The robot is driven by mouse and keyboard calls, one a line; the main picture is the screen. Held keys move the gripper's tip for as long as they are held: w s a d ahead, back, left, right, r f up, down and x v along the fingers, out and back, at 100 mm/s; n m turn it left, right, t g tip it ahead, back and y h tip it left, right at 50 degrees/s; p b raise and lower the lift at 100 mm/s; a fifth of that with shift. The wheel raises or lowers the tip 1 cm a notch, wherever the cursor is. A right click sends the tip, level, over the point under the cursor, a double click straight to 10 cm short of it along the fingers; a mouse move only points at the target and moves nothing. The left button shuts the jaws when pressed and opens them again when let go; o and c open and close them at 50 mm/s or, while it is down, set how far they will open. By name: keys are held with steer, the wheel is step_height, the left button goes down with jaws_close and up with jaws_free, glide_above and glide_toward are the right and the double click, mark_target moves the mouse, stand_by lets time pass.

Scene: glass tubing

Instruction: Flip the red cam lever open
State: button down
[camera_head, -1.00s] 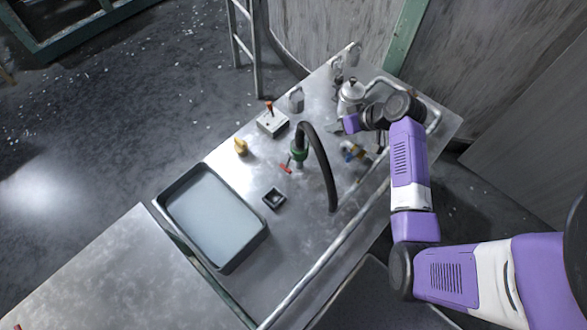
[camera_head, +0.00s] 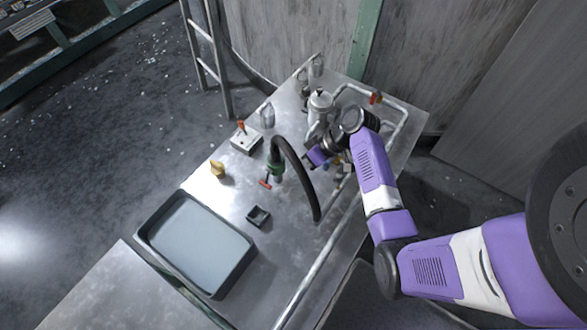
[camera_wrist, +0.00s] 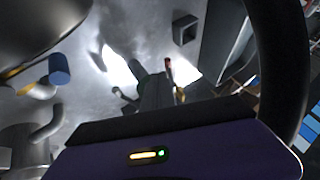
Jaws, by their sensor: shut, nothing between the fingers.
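The red cam lever (camera_head: 266,184) sticks out at the lower left of a green coupling (camera_head: 275,166) at the end of a black curved hose (camera_head: 300,174). In the wrist view a small red part (camera_wrist: 168,64), apparently the lever, shows beyond my gripper's purple body, beside the dark coupling (camera_wrist: 152,92). My gripper (camera_head: 316,157) is to the right of the hose in the head view, apart from the lever. It is shut and empty. Its fingertips are hard to make out in both views.
The hose (camera_wrist: 285,70) arches between my gripper and the lever. A small black square dish (camera_head: 258,216) and a large tray (camera_head: 150,242) lie nearer the front. A yellow piece (camera_head: 218,170), a switch box (camera_head: 246,140) and a metal pot (camera_head: 320,105) stand around.

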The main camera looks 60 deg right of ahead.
mark_target(267, 178)
steer(key=x, duration=0.7)
steer(key=shift+w+a+f, duration=0.15)
steer(key=shift+a+f, duration=0.05)
steer(key=shift+f, duration=0.1)
steer(key=shift+a, duration=0.15)
stand_by(0.5)
